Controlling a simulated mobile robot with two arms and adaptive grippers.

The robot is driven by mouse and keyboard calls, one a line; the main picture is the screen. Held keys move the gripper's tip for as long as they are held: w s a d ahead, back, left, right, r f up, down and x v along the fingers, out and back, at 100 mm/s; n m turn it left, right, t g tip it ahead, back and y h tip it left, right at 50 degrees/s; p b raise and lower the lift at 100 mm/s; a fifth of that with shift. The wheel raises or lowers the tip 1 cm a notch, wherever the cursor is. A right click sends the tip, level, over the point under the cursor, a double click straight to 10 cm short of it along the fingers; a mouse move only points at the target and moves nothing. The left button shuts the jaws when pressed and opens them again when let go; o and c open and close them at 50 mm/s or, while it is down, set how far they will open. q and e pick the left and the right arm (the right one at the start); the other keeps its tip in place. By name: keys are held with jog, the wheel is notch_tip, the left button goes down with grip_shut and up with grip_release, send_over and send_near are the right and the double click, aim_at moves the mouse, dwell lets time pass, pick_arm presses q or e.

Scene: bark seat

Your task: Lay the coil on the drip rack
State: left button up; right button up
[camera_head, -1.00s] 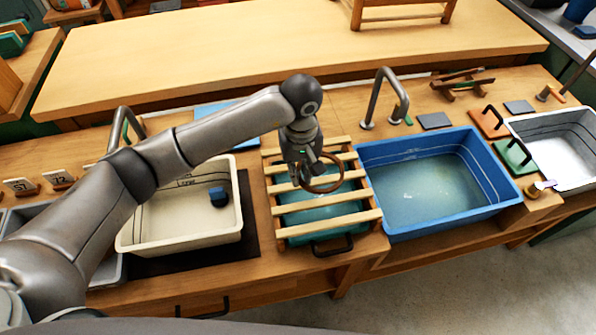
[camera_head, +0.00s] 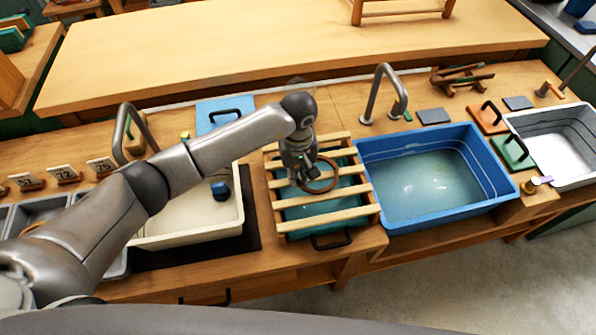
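The coil is a thin brown ring (camera_head: 318,191) over the slats of the drip rack. The drip rack (camera_head: 292,215) has pale wooden slats above a teal basin, between the cream and blue tubs. My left gripper (camera_head: 303,181) points down over the rack's middle, with its fingers closed at the left side of the ring. The ring lies close to the slats; I cannot tell whether it touches them. The gripper's fingers hide part of the ring. My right gripper is not in view.
A cream tub (camera_head: 190,238) with a dark blue block (camera_head: 220,190) stands left of the rack. A blue tub of water (camera_head: 440,223) stands right of it. Faucets (camera_head: 385,95) rise behind the tubs. Number cards (camera_head: 65,174) stand at the left.

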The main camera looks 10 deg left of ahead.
pick_arm(q)
jog(key=o, duration=0.4)
jog(key=shift+o, duration=0.2)
jog(key=shift+r, duration=0.1)
jog(key=shift+r+p, duration=0.15)
jog(key=shift+p, duration=0.2)
jog(key=shift+w+r+b, duration=0.1)
jog(key=shift+r+b, duration=0.2)
jog(key=shift+r, duration=0.05)
notch_tip(320, 180, up, 11)
jog(key=b, duration=0.3)
